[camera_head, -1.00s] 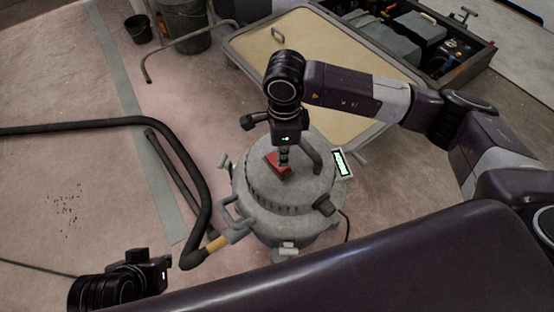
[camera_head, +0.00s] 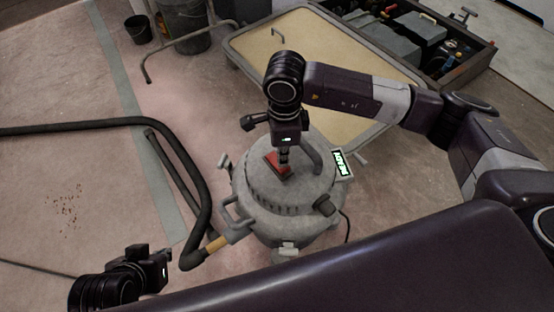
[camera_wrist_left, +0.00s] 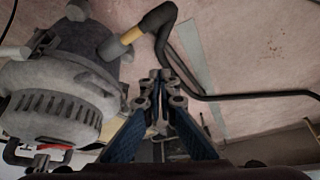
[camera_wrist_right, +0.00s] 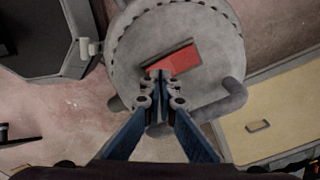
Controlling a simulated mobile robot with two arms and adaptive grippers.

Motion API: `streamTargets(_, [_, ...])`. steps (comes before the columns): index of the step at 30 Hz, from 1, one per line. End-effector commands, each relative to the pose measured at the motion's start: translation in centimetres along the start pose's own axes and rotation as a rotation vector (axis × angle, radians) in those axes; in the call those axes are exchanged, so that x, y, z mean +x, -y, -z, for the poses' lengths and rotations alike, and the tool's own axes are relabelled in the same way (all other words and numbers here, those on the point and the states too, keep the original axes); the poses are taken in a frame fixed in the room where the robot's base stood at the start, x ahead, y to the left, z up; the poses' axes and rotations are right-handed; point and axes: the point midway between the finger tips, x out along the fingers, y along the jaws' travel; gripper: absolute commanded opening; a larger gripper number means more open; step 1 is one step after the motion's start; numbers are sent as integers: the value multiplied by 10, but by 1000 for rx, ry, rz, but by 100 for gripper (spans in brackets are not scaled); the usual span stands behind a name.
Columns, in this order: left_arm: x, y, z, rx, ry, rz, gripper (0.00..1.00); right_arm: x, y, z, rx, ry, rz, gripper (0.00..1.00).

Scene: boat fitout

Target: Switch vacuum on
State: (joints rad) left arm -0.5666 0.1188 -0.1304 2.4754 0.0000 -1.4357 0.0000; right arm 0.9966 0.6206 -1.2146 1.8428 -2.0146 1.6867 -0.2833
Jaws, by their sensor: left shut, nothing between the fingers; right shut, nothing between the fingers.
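The vacuum (camera_head: 262,217) is a round grey canister standing upright on the floor, mid-picture. A red switch (camera_head: 273,160) sits in a recess on its lid and also shows in the right wrist view (camera_wrist_right: 183,58). My right gripper (camera_head: 284,169) points down, shut and empty, its tips at the switch; in the right wrist view they overlap its near edge. I cannot tell whether they press it. A small display (camera_head: 343,165) on the lid's right is lit with lettering like "READY". My left gripper (camera_head: 163,269) is shut and empty at lower left, clear of the vacuum (camera_wrist_left: 60,75).
A black hose (camera_head: 203,185) with a tan cuff (camera_head: 217,243) joins the vacuum's left side. A tan-topped panel (camera_head: 330,55) lies behind. A toolbox (camera_head: 440,50) is at back right; buckets (camera_head: 138,29) are at back left. Floor at left is open, with brown specks.

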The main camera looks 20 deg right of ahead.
Motion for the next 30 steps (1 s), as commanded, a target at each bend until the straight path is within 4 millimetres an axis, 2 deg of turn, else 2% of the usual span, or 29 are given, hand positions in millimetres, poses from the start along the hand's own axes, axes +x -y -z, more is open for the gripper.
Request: streamTargets(30, [3,-2,15,2,-59,-3,0,4,0,0,0,0,0,0])
